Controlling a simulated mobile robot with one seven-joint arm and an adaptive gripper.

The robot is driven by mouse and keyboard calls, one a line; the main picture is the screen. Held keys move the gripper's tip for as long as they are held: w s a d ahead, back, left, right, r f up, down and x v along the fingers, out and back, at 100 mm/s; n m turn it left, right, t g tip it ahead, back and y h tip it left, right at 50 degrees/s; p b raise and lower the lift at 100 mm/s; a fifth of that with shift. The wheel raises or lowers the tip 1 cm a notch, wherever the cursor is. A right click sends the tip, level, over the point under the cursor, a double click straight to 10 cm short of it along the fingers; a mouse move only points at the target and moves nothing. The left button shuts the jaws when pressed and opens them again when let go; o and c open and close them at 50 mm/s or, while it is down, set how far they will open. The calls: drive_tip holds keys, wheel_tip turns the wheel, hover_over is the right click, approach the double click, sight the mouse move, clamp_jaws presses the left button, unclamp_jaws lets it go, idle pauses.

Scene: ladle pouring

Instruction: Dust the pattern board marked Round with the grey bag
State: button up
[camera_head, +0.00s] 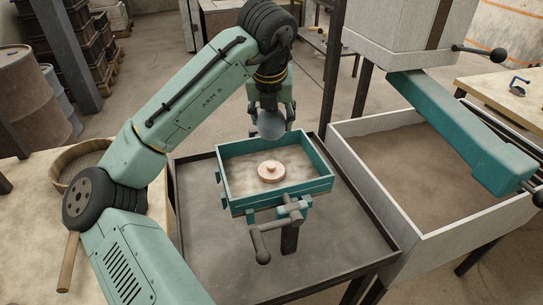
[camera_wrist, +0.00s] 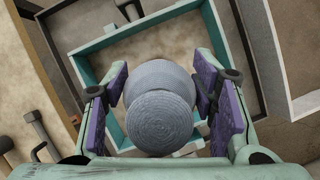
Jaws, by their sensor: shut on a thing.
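My gripper (camera_head: 271,112) is shut on the grey bag (camera_head: 271,125) and holds it above the back part of a teal-framed box. In the wrist view the grey bag (camera_wrist: 161,115) sits between the purple finger pads and hides much of the box below. Inside the teal frame (camera_head: 285,192) lies a pale board (camera_head: 240,180) with a round, stepped, wood-coloured pattern (camera_head: 271,171) at its middle. The bag is behind and above the pattern in the head view. I cannot read any Round marking.
The teal frame stands over a dark tray table (camera_head: 200,255), with a crank handle (camera_head: 262,245) at its front. A sand-filled bin (camera_head: 420,165) with a teal arm over it is at the right. A round sieve (camera_head: 75,160) lies on the left table.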

wheel_tip(320, 180, down, 4)
drive_tip(key=shift+f+b, duration=0.15)
drive_tip(key=shift+b, duration=0.7)
wheel_tip(320, 180, up, 5)
drive_tip(key=p, duration=0.4)
wheel_tip(320, 180, down, 5)
drive_tip(key=b, duration=0.3)
wheel_tip(320, 180, up, 6)
drive_tip(key=p, duration=0.3)
drive_tip(key=shift+f, duration=0.4)
